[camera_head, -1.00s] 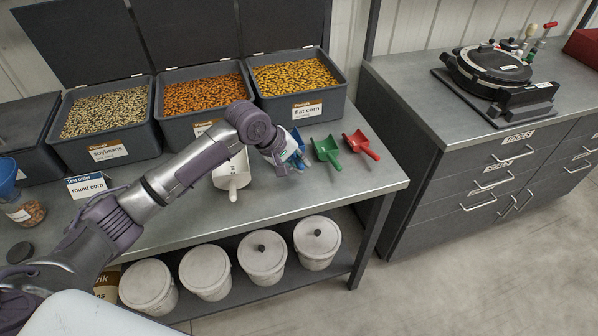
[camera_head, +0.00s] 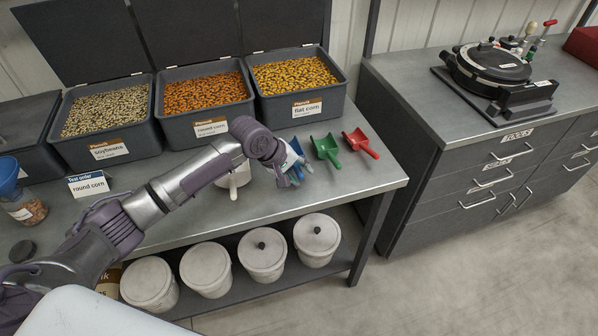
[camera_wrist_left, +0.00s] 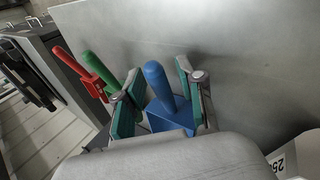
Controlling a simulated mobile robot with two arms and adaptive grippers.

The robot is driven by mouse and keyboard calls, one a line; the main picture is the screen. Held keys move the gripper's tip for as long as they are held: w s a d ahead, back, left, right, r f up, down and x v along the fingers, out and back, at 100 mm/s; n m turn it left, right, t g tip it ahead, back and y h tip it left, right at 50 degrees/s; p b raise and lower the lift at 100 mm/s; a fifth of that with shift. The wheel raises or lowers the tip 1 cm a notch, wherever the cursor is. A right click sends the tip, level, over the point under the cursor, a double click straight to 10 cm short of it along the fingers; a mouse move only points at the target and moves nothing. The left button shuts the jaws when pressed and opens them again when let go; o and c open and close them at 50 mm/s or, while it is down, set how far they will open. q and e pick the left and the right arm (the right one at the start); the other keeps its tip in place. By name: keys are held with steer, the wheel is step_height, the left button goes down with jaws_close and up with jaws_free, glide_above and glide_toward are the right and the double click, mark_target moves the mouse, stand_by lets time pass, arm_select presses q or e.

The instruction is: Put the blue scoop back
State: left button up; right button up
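The blue scoop (camera_wrist_left: 170,112) lies on the table in line with the other scoops, its handle towards the top of the left wrist view. In the head view only a small part of it (camera_head: 297,146) shows past my gripper. My left gripper (camera_head: 291,174) is low over the table at the scoop. In the left wrist view its fingers (camera_wrist_left: 158,95) are apart, one on each side of the scoop, with a visible gap on the left side. My right gripper is in neither view.
A green scoop (camera_head: 326,149) and a red scoop (camera_head: 361,143) lie to the right. A white scoop (camera_head: 236,180) lies to the left, partly behind my arm. Seed bins, including the flat corn bin (camera_head: 335,104), line the back. The table's front right is clear.

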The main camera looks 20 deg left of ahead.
arm_select(q)
steer(key=v, duration=1.2)
steer(key=shift+r+b, duration=0.2)
steer(key=shift+b, duration=0.2)
